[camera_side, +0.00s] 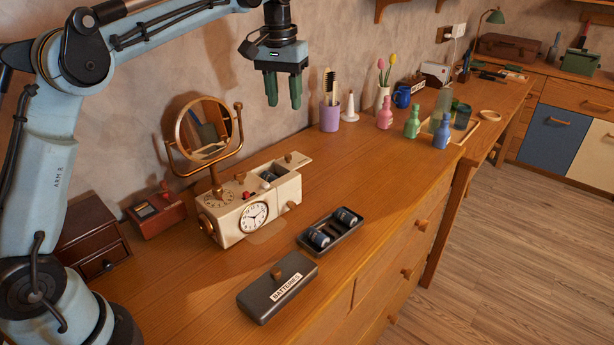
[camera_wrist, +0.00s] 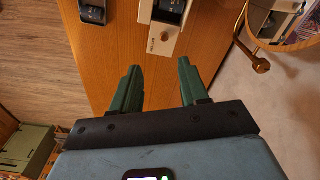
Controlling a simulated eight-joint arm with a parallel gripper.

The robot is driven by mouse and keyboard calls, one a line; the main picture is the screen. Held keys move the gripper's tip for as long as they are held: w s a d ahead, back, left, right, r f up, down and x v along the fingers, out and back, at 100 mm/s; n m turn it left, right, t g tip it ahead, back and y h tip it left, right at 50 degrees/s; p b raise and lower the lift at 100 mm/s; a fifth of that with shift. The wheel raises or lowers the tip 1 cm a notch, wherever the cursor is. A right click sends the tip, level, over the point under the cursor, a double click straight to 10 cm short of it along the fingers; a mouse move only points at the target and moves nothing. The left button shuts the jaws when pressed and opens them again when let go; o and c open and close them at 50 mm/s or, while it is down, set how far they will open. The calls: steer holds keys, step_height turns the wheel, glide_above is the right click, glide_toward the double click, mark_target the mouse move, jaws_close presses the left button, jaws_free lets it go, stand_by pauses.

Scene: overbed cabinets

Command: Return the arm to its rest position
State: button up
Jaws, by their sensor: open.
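My gripper (camera_side: 283,90) hangs high above the back of the wooden counter, fingers pointing down, open and empty. In the wrist view its two green fingers (camera_wrist: 160,85) are spread apart over bare counter. A cream clock box (camera_side: 252,212) with a round mirror (camera_side: 206,130) on a post stands on the counter below and to the left of it. The box's drawer-like top part (camera_side: 292,166) is open and a dark cell shows inside. The box also shows at the top of the wrist view (camera_wrist: 161,42).
A dark tray (camera_side: 331,234) holding batteries and a lid labelled BATTERIES (camera_side: 278,287) lie in front of the clock box. A purple cup (camera_side: 330,117) with brushes, a white vase (camera_side: 382,98) and several bottles (camera_side: 412,124) stand to the right.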

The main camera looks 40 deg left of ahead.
steer(key=s+d+m+t, duration=0.2)
steer(key=s+d+t, duration=0.15)
steer(key=s, duration=0.65)
steer(key=s+d+f+m+t, duration=0.1)
steer(key=s+d+f+t, duration=0.1)
steer(key=s+f, duration=0.7)
steer(key=shift+s+d+f+m+t, duration=0.3)
steer(key=shift+s+m+t, duration=0.15)
steer(key=shift+s, duration=0.65)
steer(key=shift+r, duration=0.1)
